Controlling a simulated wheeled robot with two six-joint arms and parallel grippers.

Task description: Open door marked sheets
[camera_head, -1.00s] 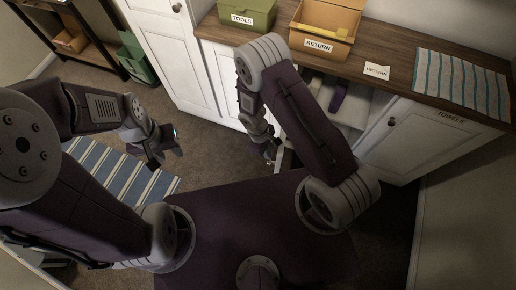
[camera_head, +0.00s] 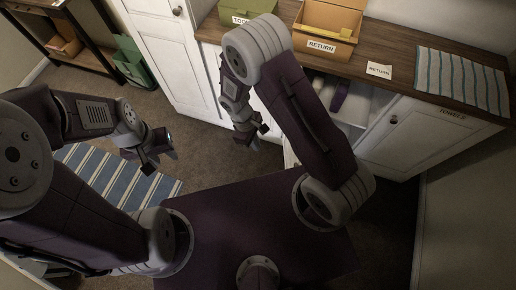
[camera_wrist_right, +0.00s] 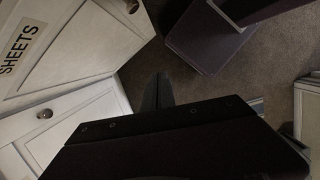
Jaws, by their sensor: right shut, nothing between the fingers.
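The word SHEETS (camera_wrist_right: 20,48) is on a white cabinet panel at upper left in the right wrist view. A round knob (camera_wrist_right: 131,5) shows near the top of that view. A lower white front with another knob (camera_wrist_right: 43,114) lies below the label. My right gripper (camera_wrist_right: 158,92) is shut and empty, apart from both knobs in that view. In the head view my right gripper (camera_head: 255,138) hangs in front of the white cabinets, and the arm hides part of their fronts. My left gripper (camera_head: 160,155) looks open and empty above the striped rug.
The wooden counter (camera_head: 395,50) holds a green tools box (camera_head: 245,9), an orange return box (camera_head: 322,30), a return card (camera_head: 379,70) and a striped towel (camera_head: 462,80). A cabinet compartment (camera_head: 355,105) stands open beside the door marked towels (camera_head: 420,130). A striped rug (camera_head: 115,172) lies at left.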

